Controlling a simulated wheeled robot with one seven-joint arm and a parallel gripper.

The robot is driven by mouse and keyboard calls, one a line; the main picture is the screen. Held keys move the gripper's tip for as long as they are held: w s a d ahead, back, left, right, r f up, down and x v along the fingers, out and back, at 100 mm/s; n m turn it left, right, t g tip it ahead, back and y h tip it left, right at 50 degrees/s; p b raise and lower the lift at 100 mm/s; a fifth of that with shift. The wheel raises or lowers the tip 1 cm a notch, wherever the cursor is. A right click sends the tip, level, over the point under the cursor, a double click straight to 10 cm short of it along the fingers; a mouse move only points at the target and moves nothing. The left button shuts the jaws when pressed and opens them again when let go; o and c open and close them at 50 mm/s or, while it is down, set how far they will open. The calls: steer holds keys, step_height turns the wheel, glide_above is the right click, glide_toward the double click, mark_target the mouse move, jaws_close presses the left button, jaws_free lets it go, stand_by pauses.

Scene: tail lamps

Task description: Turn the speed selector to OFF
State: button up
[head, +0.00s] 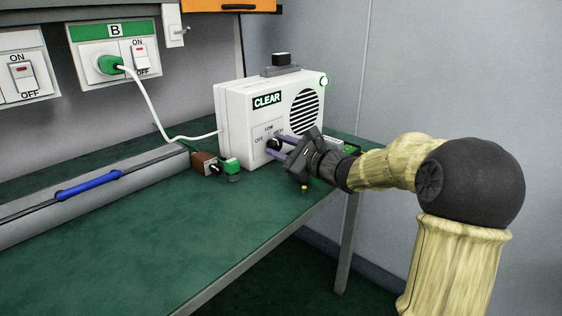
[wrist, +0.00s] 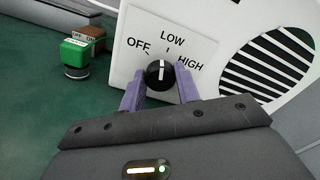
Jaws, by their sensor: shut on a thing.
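The speed selector (wrist: 159,75) is a round black knob with a white pointer line. It sits on a white plate (wrist: 118,55) marked OFF at left, LOW at top and HIGH at right. The pointer stands nearly upright, toward LOW. The plate is on the front of a white box (head: 240,128) labelled CLEAR. My gripper (wrist: 160,88) has its two purple fingers shut on the knob, one on each side. In the head view my gripper (head: 273,148) reaches the box from the right, and the fingers partly hide the knob.
A green block (head: 231,165) and a brown block (head: 205,162) stand left of the box. A white cord (head: 150,103) runs from a green plug (head: 109,65) to the box. A blue-handled tool (head: 90,186) lies at left.

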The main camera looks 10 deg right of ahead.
steer(key=n+b, duration=0.2)
steer(key=shift+f+b, duration=0.3)
steer(key=shift+r+n+b, duration=0.1)
steer(key=shift+n+b, duration=0.4)
steer(key=shift+r, duration=0.1)
steer(key=o, duration=1)
steer(key=shift+s+d+r, duration=0.1)
steer(key=shift+p+v, duration=2.6)
steer(key=shift+v, duration=6)
